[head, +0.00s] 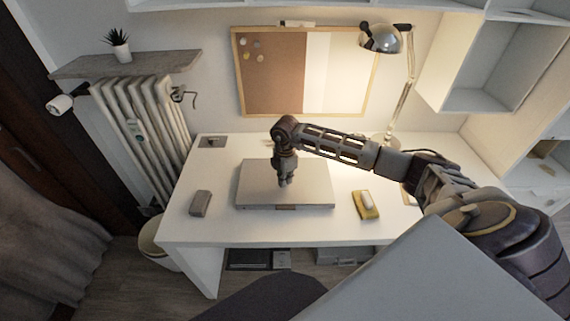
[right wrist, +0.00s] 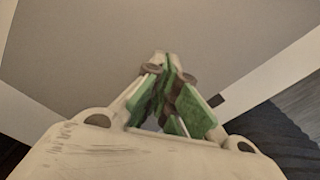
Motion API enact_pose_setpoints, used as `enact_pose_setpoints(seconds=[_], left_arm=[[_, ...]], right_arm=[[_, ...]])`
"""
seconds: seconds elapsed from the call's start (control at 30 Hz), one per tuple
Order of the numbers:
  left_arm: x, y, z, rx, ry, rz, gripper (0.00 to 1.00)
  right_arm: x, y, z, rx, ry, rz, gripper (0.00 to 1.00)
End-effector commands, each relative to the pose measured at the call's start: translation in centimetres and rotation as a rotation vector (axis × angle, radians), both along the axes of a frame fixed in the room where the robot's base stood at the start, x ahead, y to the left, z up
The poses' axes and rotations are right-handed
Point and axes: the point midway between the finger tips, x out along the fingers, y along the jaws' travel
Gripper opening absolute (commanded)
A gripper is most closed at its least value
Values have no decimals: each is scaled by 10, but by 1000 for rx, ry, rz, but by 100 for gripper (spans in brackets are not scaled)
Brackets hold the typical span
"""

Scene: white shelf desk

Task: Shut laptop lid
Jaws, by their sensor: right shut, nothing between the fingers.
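The laptop (head: 312,180) lies on the white desk as a flat grey slab, its lid down on its base. My right gripper (head: 284,184) points straight down over the middle of the lid with its fingers shut and empty. In the right wrist view the shut fingers (right wrist: 168,85) with green pads stand over the plain grey lid (right wrist: 230,45). I cannot tell whether the fingertips touch the lid. My left gripper is not in view.
On the white desk (head: 225,228), a grey box-like object (head: 200,203) lies left of the laptop and a yellow item (head: 366,206) with a pale top lies right. A lamp (head: 386,39) stands behind. A radiator (head: 140,125) is at the left.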

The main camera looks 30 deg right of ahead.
Motion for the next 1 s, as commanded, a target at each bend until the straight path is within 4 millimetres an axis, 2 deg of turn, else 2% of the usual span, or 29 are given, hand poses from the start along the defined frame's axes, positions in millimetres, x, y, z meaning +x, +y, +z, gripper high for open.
enact_pose_setpoints(seconds=[1.0], left_arm=[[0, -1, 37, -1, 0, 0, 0]], right_arm=[[0, 0, 51, 0, -1, 0, 0]])
